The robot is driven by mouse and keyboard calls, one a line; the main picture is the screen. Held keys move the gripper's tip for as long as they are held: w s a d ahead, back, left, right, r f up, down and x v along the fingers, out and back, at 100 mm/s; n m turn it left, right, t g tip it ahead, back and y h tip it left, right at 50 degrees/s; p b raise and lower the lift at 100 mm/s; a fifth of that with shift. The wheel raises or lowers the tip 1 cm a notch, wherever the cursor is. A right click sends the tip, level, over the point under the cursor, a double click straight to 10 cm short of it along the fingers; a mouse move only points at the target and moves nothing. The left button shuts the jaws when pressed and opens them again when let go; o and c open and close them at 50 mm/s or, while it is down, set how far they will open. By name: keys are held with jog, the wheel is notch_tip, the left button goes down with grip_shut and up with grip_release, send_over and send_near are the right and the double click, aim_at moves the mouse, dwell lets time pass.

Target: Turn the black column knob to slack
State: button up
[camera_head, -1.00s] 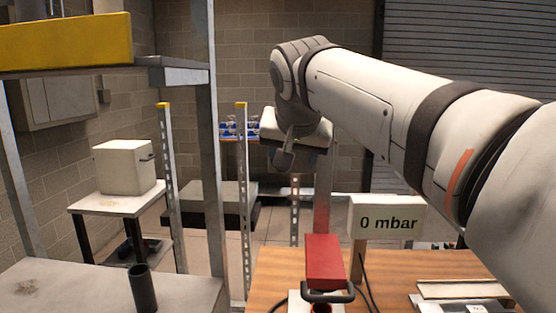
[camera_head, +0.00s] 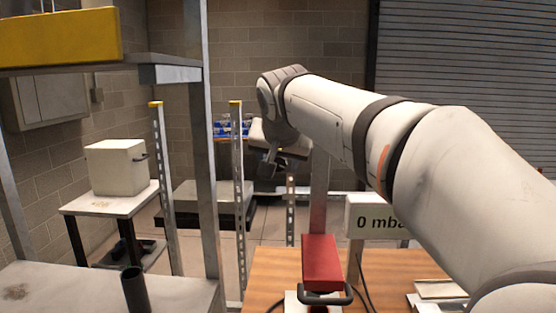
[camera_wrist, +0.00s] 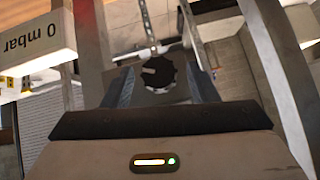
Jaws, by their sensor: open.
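The black knob (camera_wrist: 158,72) shows in the wrist view as a round, ridged disc with a pale mark pointing to the left. It lies between the fingers of my gripper (camera_wrist: 160,84), which are spread apart on either side of it. I cannot tell how far beyond the fingertips it is, but no contact shows. In the head view my gripper (camera_head: 268,166) hangs at the end of the arm near the upright metal posts. The knob cannot be made out there.
A "0 mbar" sign (camera_head: 368,220) stands behind my arm, partly covered; it also shows in the wrist view (camera_wrist: 35,42). Metal posts (camera_head: 238,190) and a shelf frame (camera_head: 200,200) stand on the left.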

jog(key=shift+c, duration=0.2)
jog(key=c, duration=0.9)
jog(key=n+h, duration=0.1)
jog(key=h+p, duration=0.1)
jog(key=h, duration=0.1)
jog(key=shift+a+n, duration=0.3)
jog(key=shift+n, duration=0.1)
jog(key=shift+a+f+n+t+h+b, duration=0.2)
jog(key=shift+n+t+h+b, duration=0.4)
jog(key=shift+n+h, duration=1)
jog(key=shift+a+f+n+t+h+b, duration=0.1)
jog(key=shift+f+n+t+h+b, duration=0.25)
jog(key=shift+n+h+b, duration=1.15)
jog(key=shift+a+f+n+t+h+p, duration=0.15)
jog(key=shift+n+t+h, duration=0.6)
jog(key=shift+h, duration=1.65)
jog(key=shift+n, duration=0.35)
